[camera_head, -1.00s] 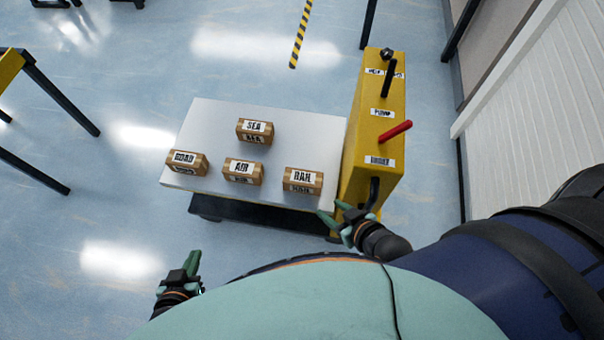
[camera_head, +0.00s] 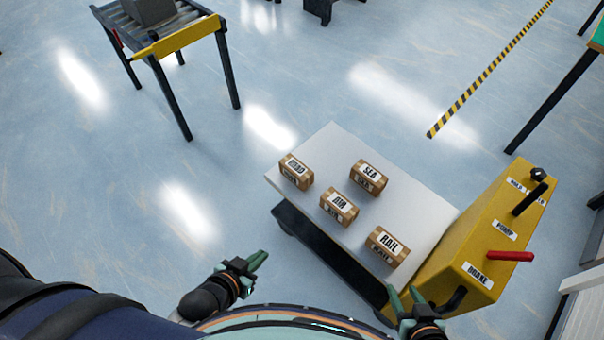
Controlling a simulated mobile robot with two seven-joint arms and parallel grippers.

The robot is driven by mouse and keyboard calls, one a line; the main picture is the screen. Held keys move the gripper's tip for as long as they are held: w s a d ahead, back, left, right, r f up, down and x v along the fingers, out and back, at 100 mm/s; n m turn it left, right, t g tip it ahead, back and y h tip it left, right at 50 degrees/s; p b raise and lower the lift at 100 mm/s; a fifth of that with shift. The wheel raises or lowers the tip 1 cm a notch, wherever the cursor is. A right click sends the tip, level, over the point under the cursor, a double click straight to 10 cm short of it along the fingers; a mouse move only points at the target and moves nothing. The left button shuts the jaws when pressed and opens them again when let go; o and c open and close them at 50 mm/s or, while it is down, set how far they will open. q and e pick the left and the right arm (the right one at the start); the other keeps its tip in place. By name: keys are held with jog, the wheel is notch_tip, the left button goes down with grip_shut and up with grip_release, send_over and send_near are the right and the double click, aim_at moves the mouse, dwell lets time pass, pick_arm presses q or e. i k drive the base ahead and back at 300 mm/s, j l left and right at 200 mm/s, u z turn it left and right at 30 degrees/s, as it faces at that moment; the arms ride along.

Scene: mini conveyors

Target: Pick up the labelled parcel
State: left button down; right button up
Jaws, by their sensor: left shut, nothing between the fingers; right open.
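Several brown parcels with white labels sit apart on a white cart top (camera_head: 326,137). The ROAD parcel (camera_head: 296,173) is at the left end, the SEA parcel (camera_head: 368,176) at the back, the AIR parcel (camera_head: 339,207) in the middle and the RAIL parcel (camera_head: 387,246) nearest the yellow end. My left gripper (camera_head: 258,262) is shut and empty, left of the cart and over the floor. My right gripper (camera_head: 409,297) is open and empty by the cart's near right corner, below the RAIL parcel. No gripper touches a parcel.
The cart's yellow column (camera_head: 475,245) carries a black lever, a red lever (camera_head: 510,256) and PUMP and BRAKE labels. A roller conveyor (camera_head: 180,38) with a grey box (camera_head: 148,10) stands at upper left. The floor between conveyor and cart is clear.

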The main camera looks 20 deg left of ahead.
aim_at(294, 170)
jog(key=i+u, duration=0.2)
jog(key=u, duration=0.25)
jog(key=i+u, duration=0.25)
jog(key=u, duration=0.2)
jog(key=i+u, duration=0.2)
jog(key=u, duration=0.25)
